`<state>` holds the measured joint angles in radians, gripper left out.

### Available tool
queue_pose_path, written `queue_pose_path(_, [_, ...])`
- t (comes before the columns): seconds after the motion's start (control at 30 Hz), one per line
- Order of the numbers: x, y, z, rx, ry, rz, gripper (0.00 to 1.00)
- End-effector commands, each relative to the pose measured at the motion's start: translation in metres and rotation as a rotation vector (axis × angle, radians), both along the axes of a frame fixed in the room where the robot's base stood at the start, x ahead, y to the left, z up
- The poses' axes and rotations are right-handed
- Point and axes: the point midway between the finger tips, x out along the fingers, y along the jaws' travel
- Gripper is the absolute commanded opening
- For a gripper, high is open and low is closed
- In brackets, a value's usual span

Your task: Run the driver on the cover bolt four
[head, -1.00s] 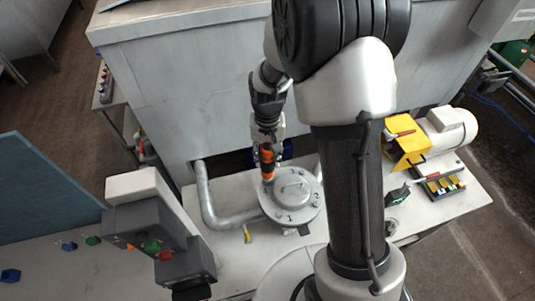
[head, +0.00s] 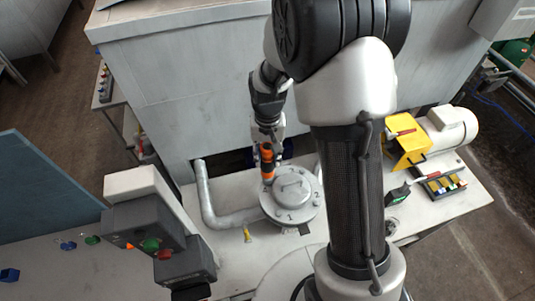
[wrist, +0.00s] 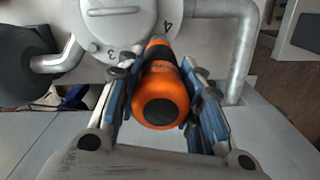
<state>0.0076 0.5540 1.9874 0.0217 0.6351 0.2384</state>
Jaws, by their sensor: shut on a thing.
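My gripper (wrist: 165,105) is shut on the orange and black driver (wrist: 162,95), with blue-padded fingers on both sides of it. In the head view the driver (head: 267,160) stands nearly upright at the back left edge of the round grey cover (head: 291,192). The cover has bolts around its rim and raised numbers; 1 and 2 read in the head view. In the wrist view the cover (wrist: 115,22) shows 3 and 4, and the driver's far end is beside the 4. The driver's tip and bolt four are hidden, so I cannot tell whether they touch.
A grey pipe (head: 206,195) bends beside the cover. A yellow tag (head: 247,234) lies in front. A control box with green and red buttons (head: 150,244) stands at the left. A yellow guard (head: 405,146) and motor (head: 449,130) stand at the right. A large grey cabinet wall (head: 185,95) rises behind.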

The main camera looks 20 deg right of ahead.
Motion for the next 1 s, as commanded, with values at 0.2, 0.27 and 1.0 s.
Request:
queue_pose_path(0.2, [-0.0005,0.0,-0.0012,0.0,0.001,0.0,0.0])
queue_pose_path(0.27, [-0.0007,0.0,-0.0013,0.001,0.002,0.0,0.0])
queue_pose_path(1.0, [-0.0008,0.0,0.0041,0.0,0.002,0.0,0.0])
